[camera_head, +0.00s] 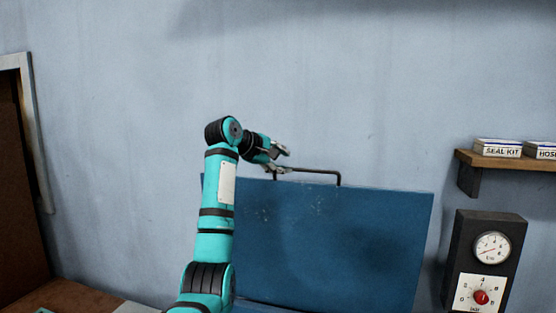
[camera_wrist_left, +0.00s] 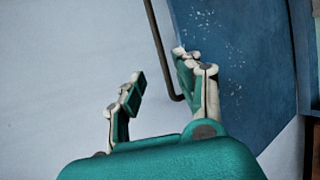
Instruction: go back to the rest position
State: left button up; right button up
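My left gripper (camera_head: 281,161) is at the upper left corner of a raised blue panel, close to the left end of its dark bar handle (camera_head: 318,171). In the left wrist view my left gripper (camera_wrist_left: 155,75) has its two fingers spread apart with nothing between them. The handle (camera_wrist_left: 157,40) passes beyond the fingers, nearer the right one; I cannot tell whether they touch. The blue panel (camera_head: 330,240) stands upright in front of the wall, and it also shows in the left wrist view (camera_wrist_left: 240,50). My right gripper is not in view.
A dark gauge box (camera_head: 487,262) with a red knob is at the right. Above it a wooden shelf (camera_head: 500,162) holds a seal kit box (camera_head: 497,148) and a second box (camera_head: 541,150). A brown door (camera_head: 15,190) is at the left. The wall above the panel is clear.

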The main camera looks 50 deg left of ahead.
pick_arm(q)
jog(key=shift+v, duration=0.85)
